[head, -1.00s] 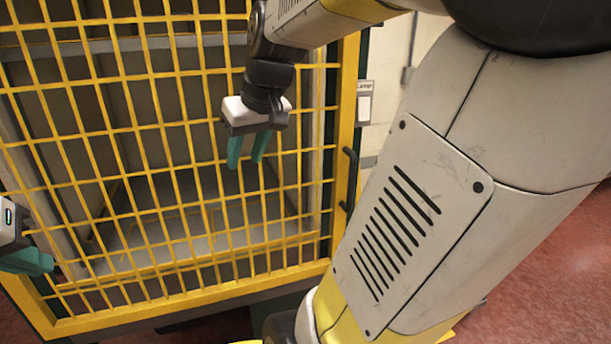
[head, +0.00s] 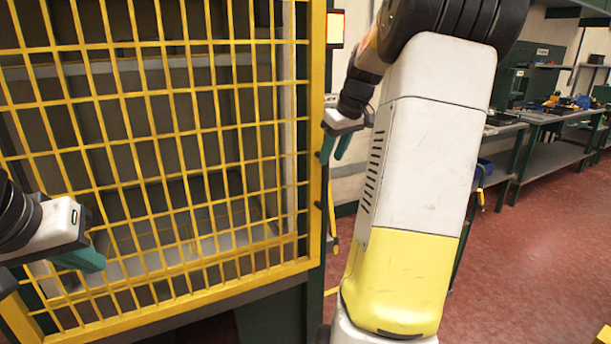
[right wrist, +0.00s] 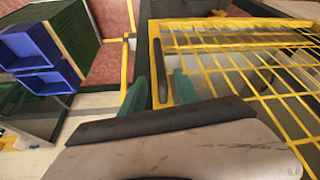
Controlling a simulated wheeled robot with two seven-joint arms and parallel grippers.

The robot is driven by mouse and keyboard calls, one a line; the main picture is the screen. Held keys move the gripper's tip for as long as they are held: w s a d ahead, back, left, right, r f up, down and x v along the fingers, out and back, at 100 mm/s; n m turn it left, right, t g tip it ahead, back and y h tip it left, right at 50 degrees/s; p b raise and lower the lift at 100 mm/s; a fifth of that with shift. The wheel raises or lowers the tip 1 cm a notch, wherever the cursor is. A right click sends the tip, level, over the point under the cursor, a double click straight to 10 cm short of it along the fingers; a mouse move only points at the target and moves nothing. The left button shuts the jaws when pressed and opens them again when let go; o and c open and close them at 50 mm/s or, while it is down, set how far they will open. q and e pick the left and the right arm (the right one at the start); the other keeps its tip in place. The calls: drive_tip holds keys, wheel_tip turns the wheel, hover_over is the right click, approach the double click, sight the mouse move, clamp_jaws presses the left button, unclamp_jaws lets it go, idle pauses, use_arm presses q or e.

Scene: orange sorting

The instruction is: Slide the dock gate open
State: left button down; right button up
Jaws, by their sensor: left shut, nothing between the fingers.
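The dock gate (head: 210,289) is a yellow mesh panel filling the left half of the head view, in front of a grey recess. Its black bar handle (right wrist: 157,72) stands on the frame's edge in the right wrist view; in the head view it is mostly hidden behind my right gripper. My right gripper (head: 334,150) is open at the gate's right edge. In the right wrist view its green fingers (right wrist: 160,92) show on either side of the handle; contact cannot be told. My left gripper (head: 92,260) is shut and empty in front of the mesh at the lower left.
A lit panel (head: 336,28) is right of the gate's top. Workbenches (head: 550,117) with tools stand at the back right. Blue bins (right wrist: 38,60) show in the right wrist view. Red floor (head: 530,250) is clear on the right.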

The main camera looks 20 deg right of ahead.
drive_tip(key=x, duration=0.7)
drive_tip(key=shift+w+f, duration=0.15)
drive_tip(key=shift+f, duration=0.1)
clamp_jaws()
idle(1.1)
